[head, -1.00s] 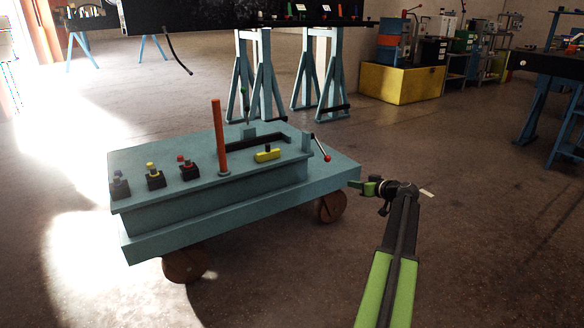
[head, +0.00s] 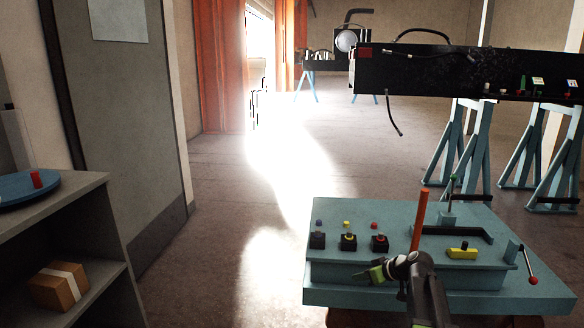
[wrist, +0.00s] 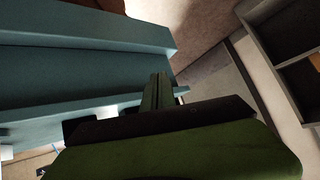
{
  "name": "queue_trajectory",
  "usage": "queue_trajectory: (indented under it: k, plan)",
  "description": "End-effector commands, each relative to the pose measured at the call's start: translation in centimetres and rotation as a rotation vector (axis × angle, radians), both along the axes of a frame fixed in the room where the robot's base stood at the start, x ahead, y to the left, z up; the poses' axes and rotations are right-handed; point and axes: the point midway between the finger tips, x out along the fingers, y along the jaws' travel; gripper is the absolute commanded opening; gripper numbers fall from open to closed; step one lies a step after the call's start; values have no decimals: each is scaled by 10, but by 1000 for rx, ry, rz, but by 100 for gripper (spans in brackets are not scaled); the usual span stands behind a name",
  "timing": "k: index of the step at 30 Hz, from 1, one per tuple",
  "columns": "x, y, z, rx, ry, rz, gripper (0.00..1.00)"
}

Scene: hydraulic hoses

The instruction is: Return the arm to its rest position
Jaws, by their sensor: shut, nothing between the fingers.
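My arm (head: 427,290) rises from the bottom of the head view, in front of the teal cart. My gripper (head: 368,275) is at its end, pointing left, and overlaps the cart's front edge in the picture; I cannot tell the gap from the head view. In the wrist view my gripper (wrist: 160,90) has its green fingers together with nothing between them. The teal cart (head: 340,292) carries several black blocks with coloured knobs, an orange post (head: 419,218), a yellow block (head: 462,252) and a red-tipped lever (head: 528,265).
A grey shelf (head: 60,222) at left holds a blue round tray (head: 22,188) and a cardboard box (head: 60,286). A black bench (head: 430,74) on teal trestles stands behind the cart, with a hose hanging from it. Sunlit floor (head: 225,240) between shelf and cart is clear.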

Motion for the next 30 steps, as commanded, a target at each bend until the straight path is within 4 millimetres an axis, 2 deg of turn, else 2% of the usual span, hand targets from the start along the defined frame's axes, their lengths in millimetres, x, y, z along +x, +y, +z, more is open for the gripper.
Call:
queue_trajectory:
  k: [1, 3, 6, 8, 9, 11, 15, 18, 21, 26, 30]
  plan:
    - [-19, 41, 9, -26, 54, 44, 0]
    - [-42, 82, 6, -65, 137, 80, 0]
    - [-82, 125, 1, -138, 262, 101, 0]
    - [-110, 142, -3, -192, 345, 88, 0]
    - [-130, 147, -6, -235, 405, 63, 0]
    - [-160, 141, -13, -301, 497, -11, 0]
    - [-207, 93, -28, -408, 675, -276, 0]
    - [-220, 76, -29, -411, 775, -482, 0]
    - [-218, 76, 12, -396, 780, -506, 0]
    - [-218, 77, 60, -395, 778, -504, 0]
    - [-217, 77, 114, -395, 777, -502, 0]
